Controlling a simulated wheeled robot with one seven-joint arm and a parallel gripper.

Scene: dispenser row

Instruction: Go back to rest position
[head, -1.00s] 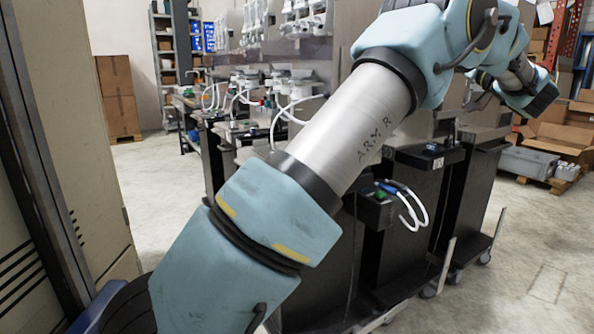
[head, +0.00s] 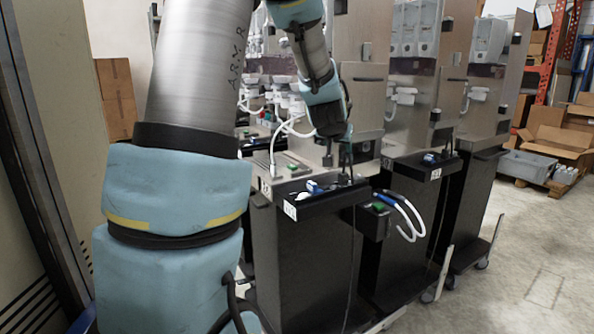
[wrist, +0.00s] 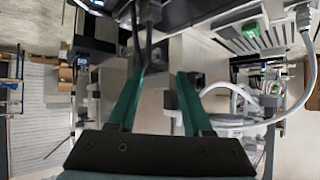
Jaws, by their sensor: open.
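My gripper (head: 338,156) points down in front of a steel dispenser unit, just above its black front shelf (head: 325,198). In the wrist view, my gripper (wrist: 162,75) shows two green-edged fingers standing apart, with no object held between them. The head view is too small to show whether the fingertips touch anything. My bent arm fills the left and upper middle of the head view and hides part of the dispenser row.
Dispenser units stand in a row on black pedestals (head: 300,265). White hoses (head: 403,217) hang from a holder at the front. A grey cabinet (head: 45,130) stands close at left. Cardboard boxes (head: 560,140) and a grey crate (head: 527,166) are at right. The floor (head: 500,290) at front right is clear.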

